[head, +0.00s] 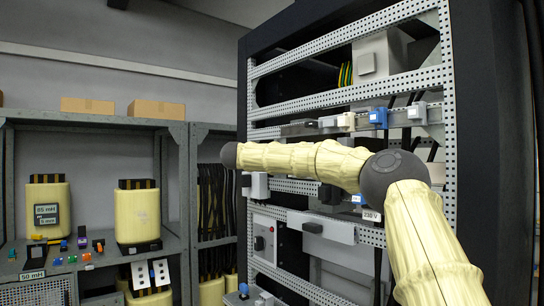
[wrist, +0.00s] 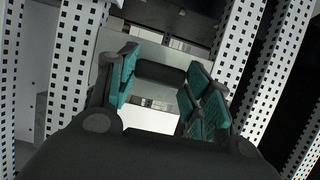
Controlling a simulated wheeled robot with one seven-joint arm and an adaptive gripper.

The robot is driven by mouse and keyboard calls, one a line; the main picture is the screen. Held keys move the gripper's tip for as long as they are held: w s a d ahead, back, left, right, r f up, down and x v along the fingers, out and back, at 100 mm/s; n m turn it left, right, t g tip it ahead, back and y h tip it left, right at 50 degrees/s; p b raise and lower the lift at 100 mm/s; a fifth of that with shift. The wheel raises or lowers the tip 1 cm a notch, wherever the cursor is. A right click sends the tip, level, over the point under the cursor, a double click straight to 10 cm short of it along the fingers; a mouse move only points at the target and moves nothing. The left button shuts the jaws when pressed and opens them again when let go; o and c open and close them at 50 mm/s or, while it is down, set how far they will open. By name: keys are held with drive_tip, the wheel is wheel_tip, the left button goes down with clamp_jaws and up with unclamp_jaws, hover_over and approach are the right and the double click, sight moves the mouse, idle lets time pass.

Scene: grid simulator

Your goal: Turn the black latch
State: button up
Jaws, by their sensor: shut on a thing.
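In the wrist view my gripper (wrist: 162,66) has its two teal-padded fingers on either side of a dark, rounded bar, which looks like the black latch (wrist: 161,74). The fingers are closed on it, with the bar spanning the gap near the fingertips. A light grey surface shows behind and below the bar. In the head view my arm reaches left across the rack, and my gripper cannot be made out there.
Perforated metal rails (head: 350,95) cross the dark cabinet, with small modules such as a blue one (head: 378,117) on them. A grey box with a red button (head: 264,238) is lower left. Shelves (head: 90,122) with yellow units stand left. Perforated uprights (wrist: 76,60) flank my gripper.

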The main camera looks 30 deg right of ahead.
idle(0.3)
drive_tip(key=o, duration=1)
drive_tip(key=shift+w+a, duration=0.1)
drive_tip(key=v, duration=1.2)
